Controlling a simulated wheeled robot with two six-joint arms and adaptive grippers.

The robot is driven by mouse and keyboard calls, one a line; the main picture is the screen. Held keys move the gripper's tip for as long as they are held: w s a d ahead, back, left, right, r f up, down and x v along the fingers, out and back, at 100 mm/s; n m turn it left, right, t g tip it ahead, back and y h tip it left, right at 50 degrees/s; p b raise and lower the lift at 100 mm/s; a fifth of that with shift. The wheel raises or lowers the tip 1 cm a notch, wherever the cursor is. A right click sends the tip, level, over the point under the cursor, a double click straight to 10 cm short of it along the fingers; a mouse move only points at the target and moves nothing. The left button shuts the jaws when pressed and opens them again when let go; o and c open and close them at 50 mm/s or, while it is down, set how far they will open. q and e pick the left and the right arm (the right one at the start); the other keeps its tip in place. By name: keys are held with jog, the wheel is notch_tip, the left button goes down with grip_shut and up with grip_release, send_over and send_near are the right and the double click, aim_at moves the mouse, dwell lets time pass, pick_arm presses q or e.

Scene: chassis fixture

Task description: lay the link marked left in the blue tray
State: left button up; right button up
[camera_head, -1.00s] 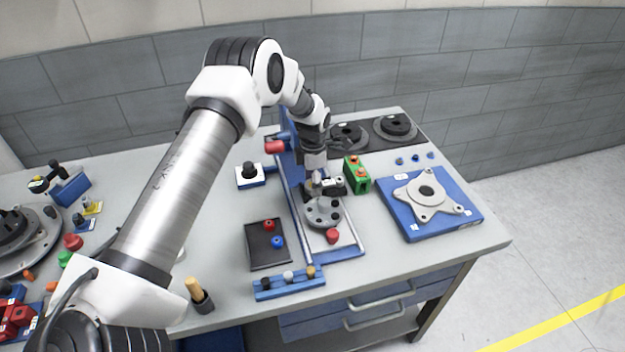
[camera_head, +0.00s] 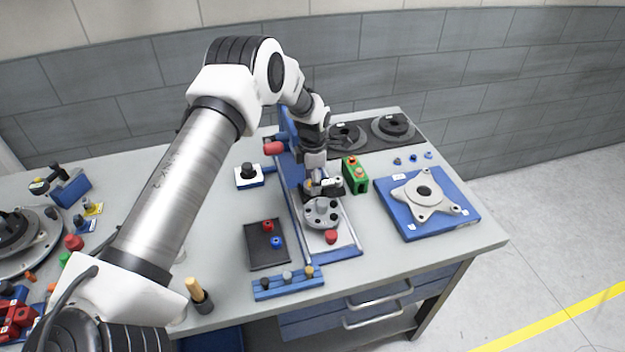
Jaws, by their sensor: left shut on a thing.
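My left gripper (camera_head: 323,188) is over the middle of the bench, just behind a grey round part with holes (camera_head: 321,212). It is shut on a small light link (camera_head: 334,182), which is mostly hidden by the fingers; its marking is too small to read. A blue tray-like plate (camera_head: 462,222) at the right carries a grey star-shaped flange (camera_head: 425,194). A blue frame (camera_head: 350,252) lies under the round part. I cannot tell which blue piece is the tray. My right gripper is not in view.
A green block (camera_head: 356,175) stands close to the right of the gripper. A dark tray (camera_head: 258,258) holds a red and a blue knob. A blue rack (camera_head: 290,285) is at the front edge. Dark round discs (camera_head: 392,127) lie at the back. Bare bench shows left of the dark tray.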

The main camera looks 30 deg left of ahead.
pick_arm(q)
jog(key=shift+s+r+p, duration=0.1)
jog(key=shift+r+p, duration=0.4)
jog(key=shift+r, duration=0.4)
notch_tip(320, 180, up, 2)
jog(key=shift+r+p, duration=0.2)
jog(key=shift+p, duration=0.85)
jog(key=shift+r, duration=0.3)
jog(key=shift+f, duration=0.1)
